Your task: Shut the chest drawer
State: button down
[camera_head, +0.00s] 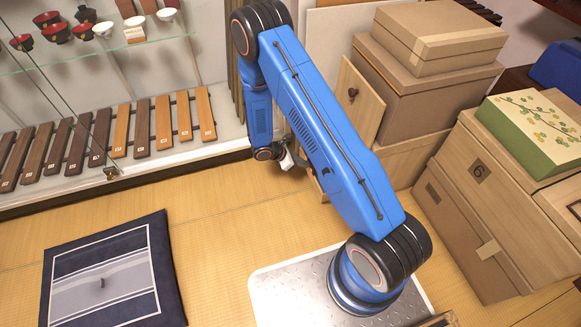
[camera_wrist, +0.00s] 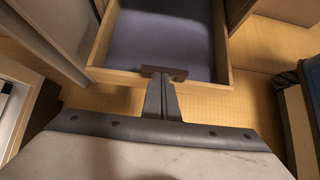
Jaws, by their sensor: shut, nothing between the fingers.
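In the head view my gripper (camera_head: 290,158) hangs low beyond my blue arm, which hides most of the drawer there.
A glass shelf (camera_head: 90,58) with red bowls and a wooden bar row (camera_head: 120,130) line the left wall. A navy cushion (camera_head: 165,262) lies on the open tatami floor (camera_head: 215,230).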

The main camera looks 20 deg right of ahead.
jog(key=d, duration=1.8)
jog(key=shift+d, duration=0.3)
jog(key=a+r, duration=0.7)
jog(key=a, duration=0.4)
jog(key=shift+a, duration=0.4)
jog(key=shift+r, duration=0.1)
